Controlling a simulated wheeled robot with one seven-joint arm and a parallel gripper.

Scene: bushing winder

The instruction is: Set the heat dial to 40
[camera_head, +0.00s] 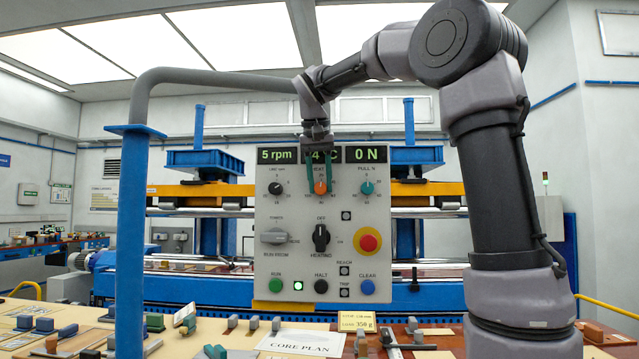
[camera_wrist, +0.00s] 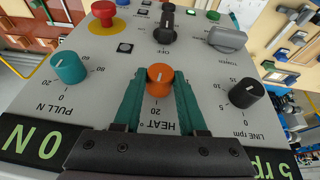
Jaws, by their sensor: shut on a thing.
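The orange heat dial (camera_head: 320,188) is in the top row of the grey control panel (camera_head: 300,225), between the black line dial and the teal pull dial. It also shows in the wrist view (camera_wrist: 159,80), where the panel appears upside down. My gripper (camera_head: 320,183) reaches down from above, with its green fingers on both sides of the heat dial. In the wrist view the fingers (camera_wrist: 158,88) are shut on it. A pale mark shows on the dial's face; its exact setting is unclear. The heat display (camera_head: 322,155) shows a 4, and my gripper hides part of it.
The black line dial (camera_head: 275,188) and teal pull dial (camera_head: 367,188) flank the fingers closely. Below are the heating switch (camera_head: 321,238), a grey selector (camera_head: 274,236), the red stop button (camera_head: 368,242) and several push buttons. A bench (camera_head: 225,340) with small parts lies in front.

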